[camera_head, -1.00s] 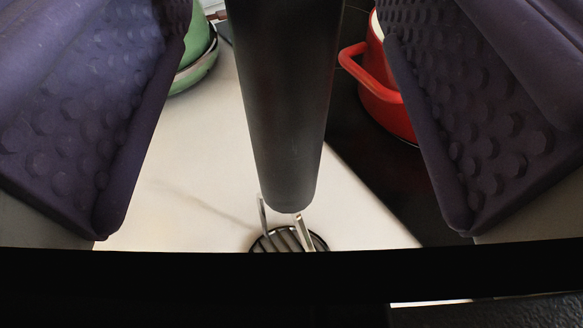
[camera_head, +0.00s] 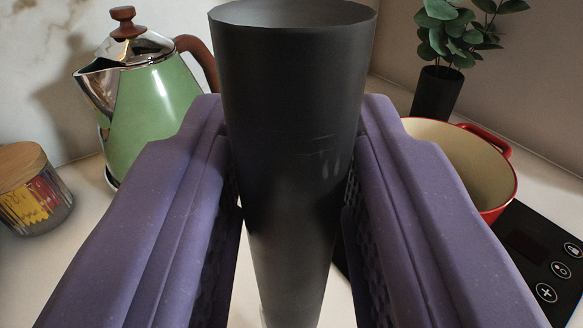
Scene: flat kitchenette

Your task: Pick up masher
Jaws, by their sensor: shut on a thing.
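The masher (camera_head: 290,110) has a thick black handle that stands upright in the middle of the view. Its metal mashing end is out of view below. My gripper (camera_head: 292,190) has two purple padded fingers, one on each side of the handle. They are shut on the handle, and its top sticks up beyond them.
A green kettle (camera_head: 155,105) with a brown handle stands at the back left. A jar with a wooden lid (camera_head: 30,190) stands at far left. A red pot (camera_head: 497,210) sits on the black cooktop (camera_head: 540,250) at right. A black vase (camera_head: 437,93) with a plant stands behind it.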

